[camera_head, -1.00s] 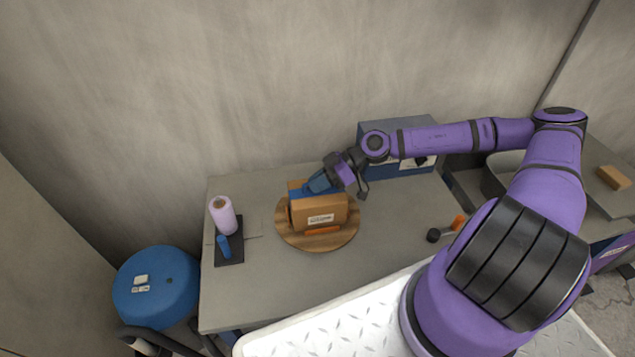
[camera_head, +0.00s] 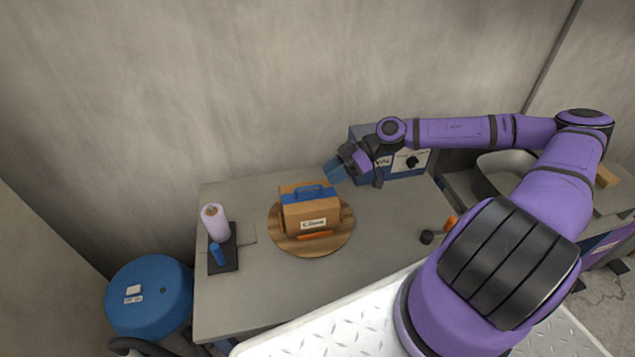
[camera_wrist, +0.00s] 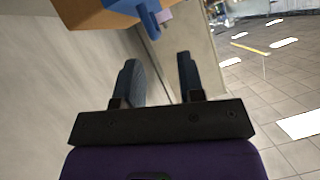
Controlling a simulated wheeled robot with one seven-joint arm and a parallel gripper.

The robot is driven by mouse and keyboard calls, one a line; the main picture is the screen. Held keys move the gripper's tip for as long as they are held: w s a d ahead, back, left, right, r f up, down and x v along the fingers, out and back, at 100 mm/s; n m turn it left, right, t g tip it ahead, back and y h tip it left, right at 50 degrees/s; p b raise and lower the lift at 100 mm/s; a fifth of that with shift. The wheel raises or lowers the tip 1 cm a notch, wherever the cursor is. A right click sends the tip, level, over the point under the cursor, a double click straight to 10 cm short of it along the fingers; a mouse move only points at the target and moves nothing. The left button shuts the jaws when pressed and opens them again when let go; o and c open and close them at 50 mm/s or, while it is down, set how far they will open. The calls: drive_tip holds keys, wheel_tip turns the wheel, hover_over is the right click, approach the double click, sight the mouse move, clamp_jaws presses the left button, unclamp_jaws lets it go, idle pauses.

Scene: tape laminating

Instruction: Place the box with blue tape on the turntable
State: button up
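The cardboard box (camera_head: 312,219) with a blue tape band and a blue handle (camera_head: 310,191) on top sits upright on the round wooden turntable (camera_head: 287,241). In the wrist view the box (camera_wrist: 88,12) shows at the top, with its blue handle (camera_wrist: 148,12). My gripper (camera_head: 334,172) is to the right of the box, above the table and apart from it. In the wrist view its two fingers (camera_wrist: 160,78) are spread, with nothing between them.
A blue-grey device (camera_head: 407,164) with a knob stands behind the gripper. A pale purple roll (camera_head: 213,222) on a dark stand is left of the turntable. A blue drum (camera_head: 150,290) stands left of the table. The table's front (camera_head: 300,295) is clear.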

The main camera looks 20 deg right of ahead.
drive_tip(key=w+d+r+n+t+h, duration=0.1)
drive_tip(key=w+d+r+n+h, duration=0.2)
drive_tip(key=n, duration=0.6)
drive_tip(key=w+d+n+t+h, duration=0.2)
drive_tip(key=n+h, duration=0.4)
drive_tip(key=n, duration=0.3)
drive_tip(key=s+a+r+n, duration=0.3)
drive_tip(key=r+n, duration=0.5)
drive_tip(key=n, duration=0.1)
drive_tip(key=s+a+r+n+t, duration=0.1)
drive_tip(key=s+a+r+n, duration=0.15)
drive_tip(key=r+n, duration=0.55)
drive_tip(key=s+a+r+n, duration=0.3)
drive_tip(key=r+n, duration=0.5)
drive_tip(key=n, duration=0.1)
drive_tip(key=s+d+r+n+h, duration=0.1)
drive_tip(key=s+d+r+n, duration=0.1)
drive_tip(key=s+r+n, duration=0.4)
drive_tip(key=s+d+r+n+h, duration=0.1)
drive_tip(key=s+r+n, duration=0.4)
drive_tip(key=s, duration=0.8)
drive_tip(key=n+h, duration=0.1)
drive_tip(key=n, duration=0.2)
drive_tip(key=shift+d+r+h, duration=0.3)
drive_tip(key=shift+d+r, duration=0.05)
